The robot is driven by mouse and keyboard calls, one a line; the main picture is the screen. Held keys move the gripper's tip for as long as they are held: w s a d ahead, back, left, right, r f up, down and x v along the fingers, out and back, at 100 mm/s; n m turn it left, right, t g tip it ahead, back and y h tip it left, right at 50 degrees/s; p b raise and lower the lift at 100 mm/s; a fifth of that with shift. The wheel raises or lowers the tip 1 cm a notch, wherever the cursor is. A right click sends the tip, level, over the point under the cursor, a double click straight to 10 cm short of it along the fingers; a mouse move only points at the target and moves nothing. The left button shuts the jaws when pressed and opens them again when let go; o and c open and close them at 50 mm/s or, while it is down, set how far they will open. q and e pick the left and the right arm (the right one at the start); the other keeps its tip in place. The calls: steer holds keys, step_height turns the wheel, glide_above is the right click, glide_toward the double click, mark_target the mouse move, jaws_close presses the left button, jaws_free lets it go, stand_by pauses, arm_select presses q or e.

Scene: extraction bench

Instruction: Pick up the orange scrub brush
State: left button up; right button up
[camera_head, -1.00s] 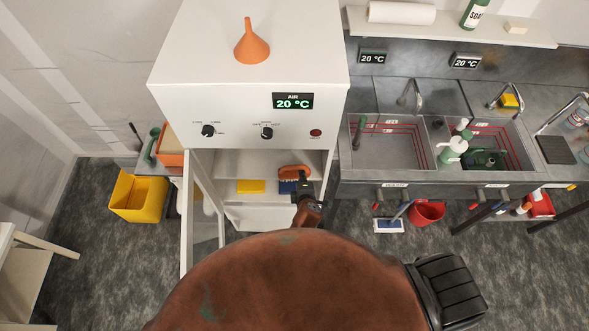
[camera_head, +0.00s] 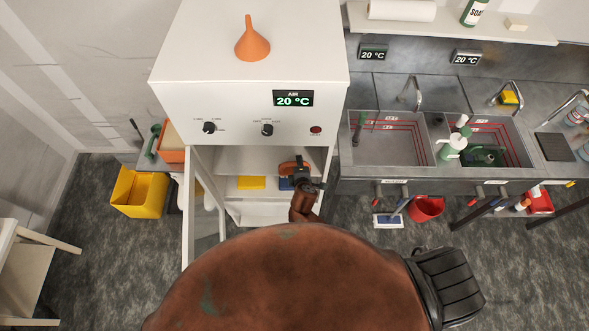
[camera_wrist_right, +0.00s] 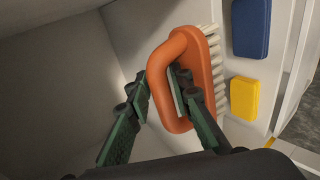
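The orange scrub brush (camera_head: 287,167) lies on a shelf inside the open white cabinet (camera_head: 170,105). In the right wrist view the brush (camera_wrist_right: 214,85) shows an orange loop handle and pale bristles along its right side. My right gripper (camera_wrist_right: 158,88) is open, with one green-padded finger left of the handle's near bar and the other over the loop's opening. A gap shows between the left finger and the handle. In the head view my right gripper (camera_head: 302,178) covers part of the brush. My left gripper is not in view.
A yellow sponge (camera_head: 251,183) and a blue sponge (camera_head: 286,184) lie on the shelf below the brush; the blue one (camera_wrist_right: 250,28) also shows in the wrist view. The cabinet door (camera_head: 203,215) stands open at the left. The sink bench (camera_head: 352,186) is to the right.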

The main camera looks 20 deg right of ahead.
steer(key=shift+c, duration=0.6)
jaws_close()
